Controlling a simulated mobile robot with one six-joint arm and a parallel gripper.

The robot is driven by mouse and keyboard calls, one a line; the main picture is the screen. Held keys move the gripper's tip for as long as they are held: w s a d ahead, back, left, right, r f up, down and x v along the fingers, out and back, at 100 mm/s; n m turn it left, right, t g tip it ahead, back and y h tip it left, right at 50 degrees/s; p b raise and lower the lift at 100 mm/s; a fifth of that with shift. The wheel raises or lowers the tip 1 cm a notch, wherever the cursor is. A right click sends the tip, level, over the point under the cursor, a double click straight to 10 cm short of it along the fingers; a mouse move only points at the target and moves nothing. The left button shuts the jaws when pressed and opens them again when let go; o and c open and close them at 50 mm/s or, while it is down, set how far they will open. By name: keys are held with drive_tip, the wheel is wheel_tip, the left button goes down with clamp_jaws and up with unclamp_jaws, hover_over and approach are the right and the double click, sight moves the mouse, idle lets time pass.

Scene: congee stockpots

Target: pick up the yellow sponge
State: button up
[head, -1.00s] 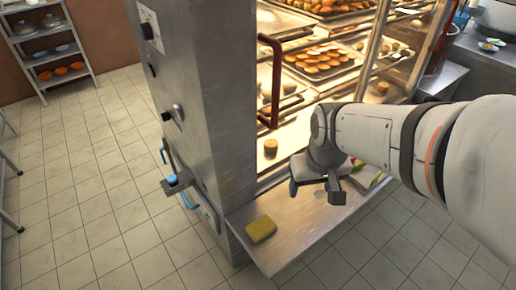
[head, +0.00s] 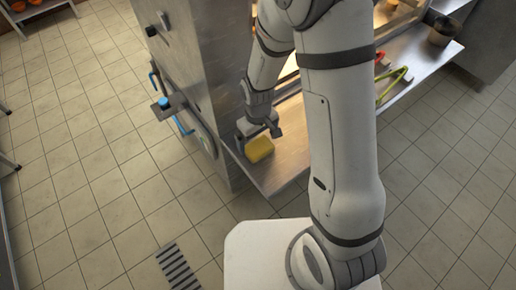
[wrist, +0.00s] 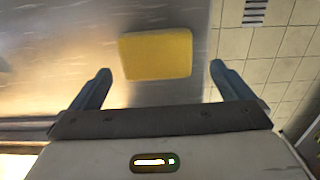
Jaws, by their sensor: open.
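In the wrist view the sponge (wrist: 156,54) shows as a yellow block ahead of my gripper, roughly centred between the fingers and a little left of the midline. My gripper (wrist: 160,80) is open and empty, its two dark fingers spread wider than the sponge. In the head view my gripper (head: 259,134) is just above the sponge, partly over its far edge. I cannot tell whether a finger touches it.
The metal cabinet (head: 187,60) stands left of the shelf, with a blue-capped valve (head: 164,103) on its side.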

sight(259, 147)
wheel_tip(259, 147, down, 5)
drive_tip(key=shift+w+d+f, duration=0.1)
drive_tip(key=shift+d, duration=0.05)
drive_tip(key=shift+c, duration=0.2)
drive_tip(key=c, duration=0.8)
drive_tip(key=shift+c, duration=0.2)
wheel_tip(259, 147, up, 10)
drive_tip(key=shift+p, duration=0.4)
